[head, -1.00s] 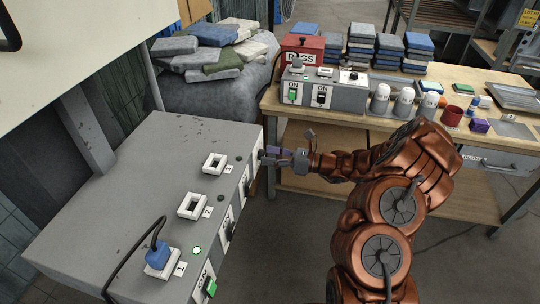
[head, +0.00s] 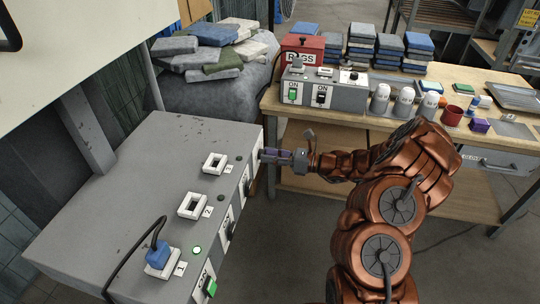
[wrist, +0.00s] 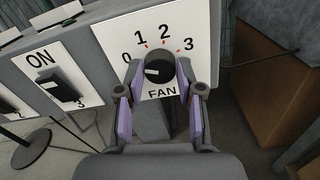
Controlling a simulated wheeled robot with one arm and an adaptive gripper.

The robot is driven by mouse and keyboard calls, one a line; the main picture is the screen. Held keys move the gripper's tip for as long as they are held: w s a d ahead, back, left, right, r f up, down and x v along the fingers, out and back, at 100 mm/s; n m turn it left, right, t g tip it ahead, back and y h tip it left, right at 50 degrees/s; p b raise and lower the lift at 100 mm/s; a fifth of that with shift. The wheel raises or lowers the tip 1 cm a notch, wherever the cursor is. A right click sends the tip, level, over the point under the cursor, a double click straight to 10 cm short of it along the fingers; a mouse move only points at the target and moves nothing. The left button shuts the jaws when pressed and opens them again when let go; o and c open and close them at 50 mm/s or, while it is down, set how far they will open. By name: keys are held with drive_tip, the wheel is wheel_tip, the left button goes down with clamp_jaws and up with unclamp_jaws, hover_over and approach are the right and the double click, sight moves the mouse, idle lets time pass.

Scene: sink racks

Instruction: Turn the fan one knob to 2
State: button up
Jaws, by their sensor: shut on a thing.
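The fan knob (wrist: 161,73) is a round black dial on a white plate marked 0, 1, 2, 3 and FAN (wrist: 161,93). A short white mark shows on the left part of its face; I cannot tell exactly which number it lines up with. My gripper (wrist: 160,66) is shut on the knob, with one purple-padded finger on its left and one on its right. In the head view my gripper (head: 266,155) is at the far right end of the grey control box (head: 115,180), and the knob is hidden there.
Black ON switches (wrist: 60,88) sit left of the dial. A blue plug (head: 160,256) with a black cable is in socket 1 on the box top. A wooden workbench (head: 290,180) stands behind my arm with a second switch box (head: 340,97) and white cups.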

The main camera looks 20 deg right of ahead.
drive_tip(key=shift+r+m+p, duration=0.15)
drive_tip(key=shift+m+p, duration=0.15)
drive_tip(key=shift+p, duration=0.5)
drive_tip(key=m+p, duration=0.2)
drive_tip(key=p, duration=0.1)
drive_tip(key=shift+r+m, duration=0.1)
drive_tip(key=shift+m, duration=0.2)
drive_tip(key=m+p, duration=0.3)
drive_tip(key=m, duration=0.1)
drive_tip(key=shift+m, duration=0.3)
drive_tip(key=m+p, duration=0.1)
drive_tip(key=m, duration=0.2)
drive_tip(key=m+p, duration=0.1)
drive_tip(key=m, duration=0.2)
drive_tip(key=m+p, duration=0.2)
drive_tip(key=m, duration=0.2)
drive_tip(key=shift+w+d+f, duration=0.1)
drive_tip(key=shift+f, duration=0.2)
drive_tip(key=o, duration=1.2)
drive_tip(key=shift+c, duration=0.2)
